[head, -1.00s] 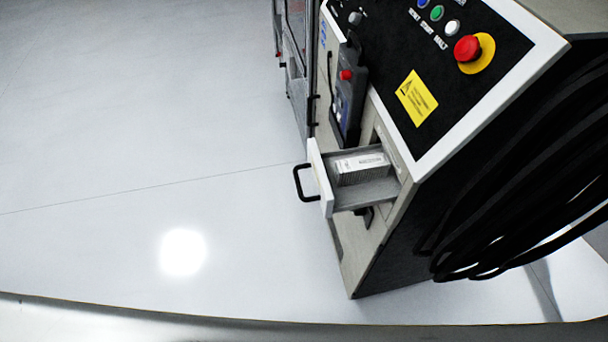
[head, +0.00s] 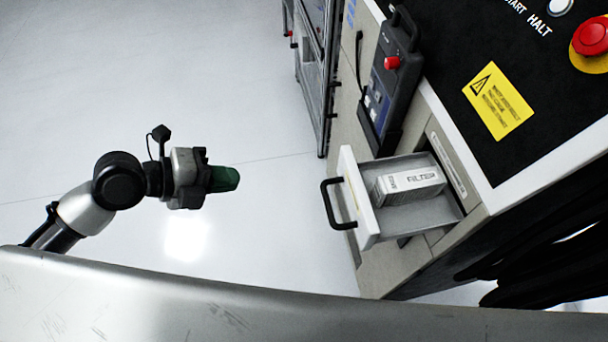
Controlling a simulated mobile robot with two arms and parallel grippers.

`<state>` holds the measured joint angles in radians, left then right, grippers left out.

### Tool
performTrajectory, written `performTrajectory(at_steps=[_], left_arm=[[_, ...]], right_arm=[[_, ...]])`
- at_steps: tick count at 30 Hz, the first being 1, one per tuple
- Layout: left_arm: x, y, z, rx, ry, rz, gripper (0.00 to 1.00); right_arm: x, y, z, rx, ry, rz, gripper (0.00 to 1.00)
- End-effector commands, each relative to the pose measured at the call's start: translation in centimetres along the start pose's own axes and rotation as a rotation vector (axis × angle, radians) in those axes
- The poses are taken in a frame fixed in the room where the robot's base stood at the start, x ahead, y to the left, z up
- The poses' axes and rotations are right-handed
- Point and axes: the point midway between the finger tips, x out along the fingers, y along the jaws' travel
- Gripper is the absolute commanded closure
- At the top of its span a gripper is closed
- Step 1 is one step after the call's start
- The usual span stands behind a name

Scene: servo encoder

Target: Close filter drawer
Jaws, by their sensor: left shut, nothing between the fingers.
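The filter drawer (head: 359,200) sticks out of the front of the grey machine cabinet, pulled open. Its black bar handle (head: 330,204) faces left, towards my left gripper. A white box marked FILTER (head: 410,185) lies inside the drawer. My left gripper (head: 232,178) is in the head view, left of the handle and clearly apart from it. Its greenish fingers are shut with nothing held, and they point right, towards the drawer. My right gripper is not in view.
A handheld control unit with a red button (head: 391,63) hangs on the cabinet above the drawer. The panel has a red emergency button (head: 591,36) and a yellow warning label (head: 498,101). Black cables (head: 540,262) hang at lower right. Floor left of the drawer is clear.

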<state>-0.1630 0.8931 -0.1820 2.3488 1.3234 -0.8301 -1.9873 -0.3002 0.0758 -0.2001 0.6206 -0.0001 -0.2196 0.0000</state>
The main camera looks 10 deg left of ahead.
Motion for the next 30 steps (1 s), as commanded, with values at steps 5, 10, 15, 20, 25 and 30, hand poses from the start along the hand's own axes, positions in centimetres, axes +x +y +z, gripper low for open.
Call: performTrajectory(at_steps=[5,10,15,20,25,30], left_arm=[[-0.9,-1.6,-4.2,0.18,0.115,-0.007,1.0],[-0.3,-1.9,-4.7,0.196,0.126,-0.011,1.0],[1.8,-2.2,-5.0,0.193,0.126,-0.014,1.0],[4.4,-2.2,-5.3,0.191,0.126,-0.014,1.0],[7.3,-2.2,-5.7,0.19,0.124,-0.014,1.0],[9.9,-2.5,-6.1,0.191,0.124,-0.012,1.0]], right_arm=[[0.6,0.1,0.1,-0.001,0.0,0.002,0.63],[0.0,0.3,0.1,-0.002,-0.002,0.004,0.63],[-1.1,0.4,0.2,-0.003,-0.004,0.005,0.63],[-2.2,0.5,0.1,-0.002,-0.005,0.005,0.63],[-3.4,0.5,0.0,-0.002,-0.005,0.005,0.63],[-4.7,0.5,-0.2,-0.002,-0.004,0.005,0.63]])
